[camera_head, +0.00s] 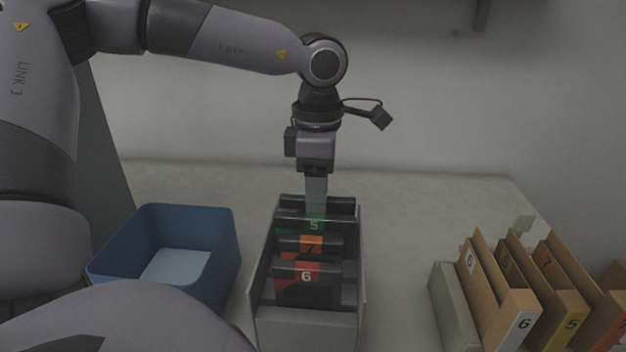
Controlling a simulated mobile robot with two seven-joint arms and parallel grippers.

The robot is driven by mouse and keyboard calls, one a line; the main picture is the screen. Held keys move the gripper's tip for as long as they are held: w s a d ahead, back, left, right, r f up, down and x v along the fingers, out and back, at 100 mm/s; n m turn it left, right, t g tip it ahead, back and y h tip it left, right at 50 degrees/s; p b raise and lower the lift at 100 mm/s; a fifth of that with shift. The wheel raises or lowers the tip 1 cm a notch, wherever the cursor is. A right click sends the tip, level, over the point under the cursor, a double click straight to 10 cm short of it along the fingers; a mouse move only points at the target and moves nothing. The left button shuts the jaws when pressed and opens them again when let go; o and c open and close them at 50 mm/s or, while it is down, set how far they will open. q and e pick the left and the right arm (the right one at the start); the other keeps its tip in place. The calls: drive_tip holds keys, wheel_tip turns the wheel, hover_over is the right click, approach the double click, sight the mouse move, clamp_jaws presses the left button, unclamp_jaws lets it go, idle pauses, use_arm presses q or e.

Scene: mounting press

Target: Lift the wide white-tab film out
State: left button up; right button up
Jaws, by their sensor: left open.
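A grey open-topped box (308,328) stands in the middle of the table with several dark films upright in it. Front to back, I see a film with a red tab 6 (306,277), one with an orange tab 7 (310,247) and one with a green tab 5 (314,225). Another dark film edge (342,204) shows at the back. I cannot make out a white tab on any film; the gripper covers part of the rear one. My left gripper (316,205) points down at the rear of the box, open, its fingers seen edge-on. Contact cannot be told. My right gripper is out of view.
A blue bin (217,262) with a pale bottom stands left of the box. At right, a rack (452,308) holds several tan folders, including a white-labelled 6 (519,322) and a yellow-labelled 5 (572,322). The table between box and rack is clear. A wall stands behind.

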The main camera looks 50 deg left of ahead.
use_arm(q)
drive_tip(key=shift+f, duration=2.85)
drive_tip(key=shift+c, duration=0.3)
